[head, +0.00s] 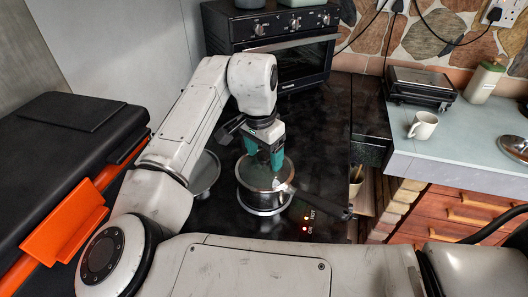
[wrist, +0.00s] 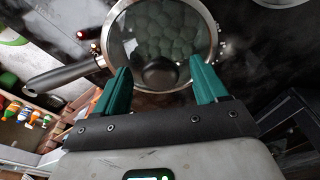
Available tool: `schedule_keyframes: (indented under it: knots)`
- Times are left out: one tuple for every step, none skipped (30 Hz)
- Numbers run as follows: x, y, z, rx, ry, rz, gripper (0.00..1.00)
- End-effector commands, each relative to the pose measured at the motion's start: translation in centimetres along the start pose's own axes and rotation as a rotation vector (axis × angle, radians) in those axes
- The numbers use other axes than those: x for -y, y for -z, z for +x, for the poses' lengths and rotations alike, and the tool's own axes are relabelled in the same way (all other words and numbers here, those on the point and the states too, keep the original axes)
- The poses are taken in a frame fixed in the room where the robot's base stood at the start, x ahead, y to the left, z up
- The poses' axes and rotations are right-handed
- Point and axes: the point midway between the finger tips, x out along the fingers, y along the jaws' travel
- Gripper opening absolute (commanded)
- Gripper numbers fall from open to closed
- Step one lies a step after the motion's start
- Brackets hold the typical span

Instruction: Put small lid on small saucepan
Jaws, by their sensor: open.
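The small saucepan (head: 262,206) stands on the black hob, its dark handle (head: 322,206) pointing to the lower right. The small lid (head: 256,174), clear glass with a metal rim, lies over the saucepan's mouth; it also shows in the wrist view (wrist: 187,30). Whether its rim is fully seated cannot be told. Round greenish shapes show through the glass. My gripper (head: 264,160) points down just over the lid. Its teal fingers are open, on either side of the black knob (wrist: 160,73) in the wrist view, with visible gaps. The knob is hidden in the head view.
Another round, shiny piece of cookware (head: 205,174) is on the hob at left, partly behind my arm. A black oven (head: 303,62) stands behind. On the right counter are a white mug (head: 423,125), a grill (head: 421,87), a bottle (head: 484,81) and a silver round item (head: 515,147).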

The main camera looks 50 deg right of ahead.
Motion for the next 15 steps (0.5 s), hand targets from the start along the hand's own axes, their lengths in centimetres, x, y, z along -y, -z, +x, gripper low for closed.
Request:
schedule_keyframes:
  knots:
    - [0.0, 0.0, -0.1, 0.000, 0.000, 0.000, 0.72]
    - [0.0, 0.0, -0.3, -0.001, 0.001, 0.000, 0.72]
    - [0.1, 0.0, -0.6, -0.001, 0.001, 0.000, 0.72]
    - [0.1, 0.0, -0.9, -0.002, 0.002, 0.000, 0.72]
    - [0.1, 0.0, -1.2, -0.002, 0.002, 0.000, 0.72]
    - [0.1, 0.0, -1.8, -0.001, 0.002, 0.000, 0.72]
    - [0.1, 0.0, -2.3, -0.002, 0.003, 0.000, 0.72]
    - [0.0, 0.0, -2.9, -0.002, 0.003, 0.001, 0.72]
    - [0.1, 0.1, -3.7, -0.002, 0.003, 0.001, 0.72]
    - [0.1, 0.1, -4.3, -0.002, 0.004, 0.001, 0.72]
    - [0.1, 0.1, -4.9, -0.001, 0.004, 0.002, 0.72]
    - [0.0, 0.1, -5.7, -0.002, 0.003, 0.003, 0.72]
    - [0.1, 0.1, -6.3, -0.002, 0.003, 0.002, 0.72]
    - [0.1, 0.1, -6.8, -0.001, 0.003, 0.002, 0.72]
    - [0.1, 0.0, -7.6, -0.002, 0.004, 0.001, 0.72]
